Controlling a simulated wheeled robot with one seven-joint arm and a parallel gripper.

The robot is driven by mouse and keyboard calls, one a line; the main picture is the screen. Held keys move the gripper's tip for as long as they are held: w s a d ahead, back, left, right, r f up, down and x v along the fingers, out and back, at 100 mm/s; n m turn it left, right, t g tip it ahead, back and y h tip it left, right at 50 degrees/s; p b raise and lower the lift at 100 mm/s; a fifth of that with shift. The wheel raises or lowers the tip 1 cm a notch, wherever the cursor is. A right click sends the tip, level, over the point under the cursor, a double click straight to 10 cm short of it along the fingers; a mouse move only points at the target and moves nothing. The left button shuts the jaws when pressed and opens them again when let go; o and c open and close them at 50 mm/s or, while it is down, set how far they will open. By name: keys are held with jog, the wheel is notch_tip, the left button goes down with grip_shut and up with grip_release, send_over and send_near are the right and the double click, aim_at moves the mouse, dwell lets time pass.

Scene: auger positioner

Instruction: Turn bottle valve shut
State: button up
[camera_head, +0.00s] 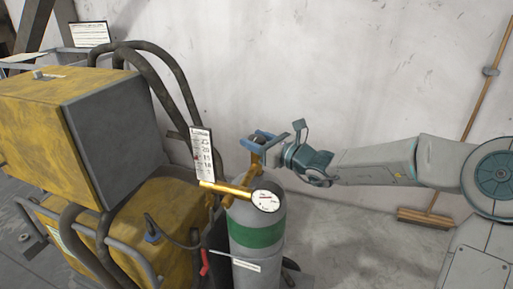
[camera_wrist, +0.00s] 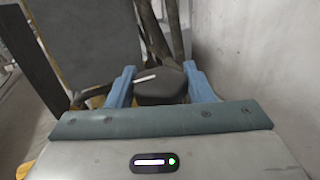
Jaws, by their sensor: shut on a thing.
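A grey gas bottle (camera_head: 256,260) with a green band stands upright beside the yellow machine in the head view. A brass regulator with a round white gauge (camera_head: 266,200) sits at its top. My gripper (camera_head: 259,139) reaches in from the right at the bottle's top, with its blue fingers around the valve. In the wrist view my gripper (camera_wrist: 160,88) has one finger on each side of the black valve knob (camera_wrist: 160,90), shut on it. The knob bears a white stripe that slants slightly. In the head view the knob is mostly hidden by the fingers.
A yellow and grey machine (camera_head: 75,125) with black hoses (camera_head: 165,72) stands close on the left. A white scale plate (camera_head: 203,152) rises beside the valve. The pale wall (camera_head: 350,60) is behind, and a broom (camera_head: 425,220) leans at the right.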

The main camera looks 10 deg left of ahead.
dwell(0.3)
jog(key=o, duration=1)
jog(key=shift+d, duration=0.1)
jog(key=v, duration=1.3)
jog(key=shift+s+d, duration=0.15)
jog(key=shift+s, duration=0.3)
